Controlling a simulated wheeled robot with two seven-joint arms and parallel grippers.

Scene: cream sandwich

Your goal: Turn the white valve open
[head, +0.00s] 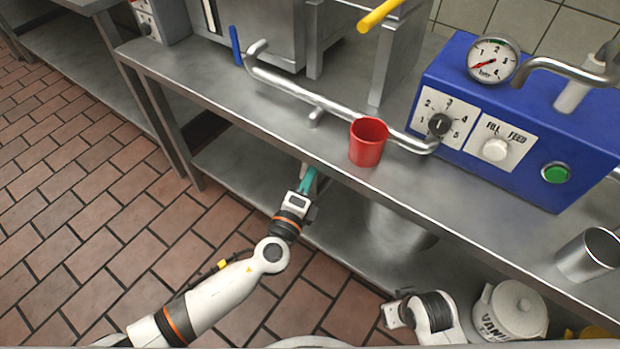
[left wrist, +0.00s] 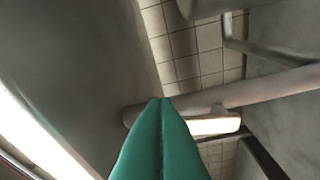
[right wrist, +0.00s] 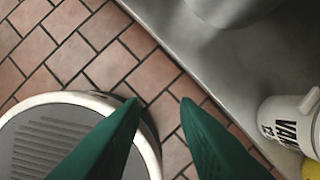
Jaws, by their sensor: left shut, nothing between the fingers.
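A white valve handle (head: 573,95) sticks out beside the steel pipe at the upper right, by the blue machine (head: 520,130). My left gripper (head: 309,178) is shut and empty at the table's front edge, left of the red cup and well away from the white handle. In the left wrist view its green fingers (left wrist: 160,102) meet and point towards a pipe and wall tiles. My right gripper's fingers (right wrist: 162,102) are open and empty in the right wrist view, over the floor and the lower shelf's edge. In the head view they cannot be made out.
A red cup (head: 368,143) stands near the front edge. Blue (head: 235,45) and yellow (head: 380,14) levers are farther left. The blue machine carries a gauge (head: 493,59), a dial, a white FILL/FEED knob (head: 495,149) and a green button. A steel cup (head: 589,254) stands right.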

